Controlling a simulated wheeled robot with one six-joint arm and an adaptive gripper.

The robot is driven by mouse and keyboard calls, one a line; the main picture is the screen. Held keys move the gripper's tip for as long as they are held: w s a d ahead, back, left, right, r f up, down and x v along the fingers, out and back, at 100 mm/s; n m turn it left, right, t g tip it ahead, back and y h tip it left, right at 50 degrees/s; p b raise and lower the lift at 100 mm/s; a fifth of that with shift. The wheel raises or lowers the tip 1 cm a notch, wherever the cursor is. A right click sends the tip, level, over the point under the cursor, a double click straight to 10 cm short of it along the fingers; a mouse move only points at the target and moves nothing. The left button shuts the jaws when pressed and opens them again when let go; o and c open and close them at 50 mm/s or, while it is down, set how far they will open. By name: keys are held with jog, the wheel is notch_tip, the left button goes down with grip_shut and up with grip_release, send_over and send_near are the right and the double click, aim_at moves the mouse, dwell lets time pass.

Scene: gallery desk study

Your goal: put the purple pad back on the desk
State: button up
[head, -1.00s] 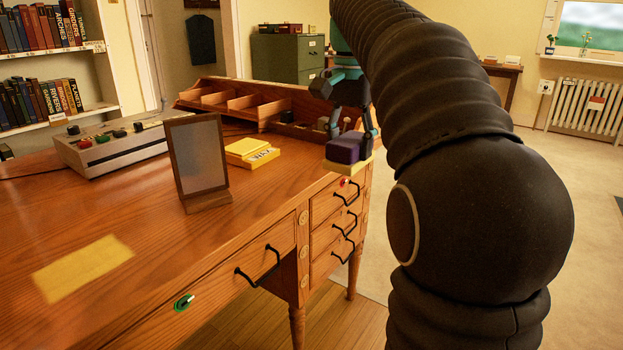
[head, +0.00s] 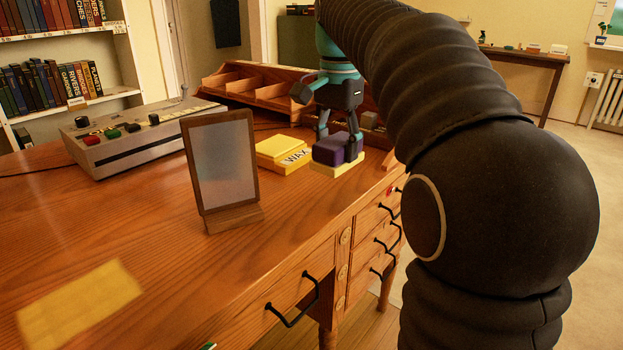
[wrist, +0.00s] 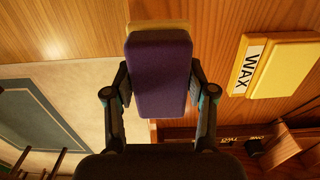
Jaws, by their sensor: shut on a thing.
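The purple pad (head: 330,150) has a pale yellow underside (head: 337,169). My gripper (head: 338,143) is shut on the pad's sides, one finger on each, and points down at the right part of the desk (head: 150,215). In the wrist view the pad (wrist: 161,75) fills the space between the fingers of my gripper (wrist: 158,88). The pad is close to the desk's right edge, beside the yellow wax box. I cannot tell whether its underside touches the desk top.
The yellow wax box (head: 284,153) lies left of the pad. A framed panel (head: 222,165) stands nearer the front. A grey console (head: 140,142) and a wooden organizer (head: 250,90) are behind. A yellow patch (head: 80,305) marks the clear front-left desk top.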

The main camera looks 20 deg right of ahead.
jog(key=a+f, duration=0.1)
jog(key=w+a, duration=0.1)
jog(key=a+f, duration=0.1)
jog(key=a, duration=0.1)
jog(key=shift+w+f, duration=0.15)
jog(key=shift+f, duration=0.15)
jog(key=shift+f+b, duration=0.55)
jog(key=shift+f, duration=1.45)
jog(key=shift+f, duration=0.15)
jog(key=o, duration=1.1)
notch_tip(320, 180, up, 12)
jog(key=p, duration=0.3)
jog(key=s+f+n+t, duration=0.2)
jog(key=s+f+n, duration=0.1)
jog(key=s+f, duration=0.4)
jog(key=s+f+n+t, duration=0.1)
jog(key=s+f+n, duration=0.3)
jog(key=s+f, duration=0.3)
jog(key=s+f+n+t, duration=0.2)
jog(key=s+f+n, duration=0.1)
jog(key=s+f, duration=0.5)
jog(key=shift+s+d+n+t, duration=0.1)
jog(key=shift+s+n+t, duration=0.2)
jog(key=shift+s+n, duration=0.1)
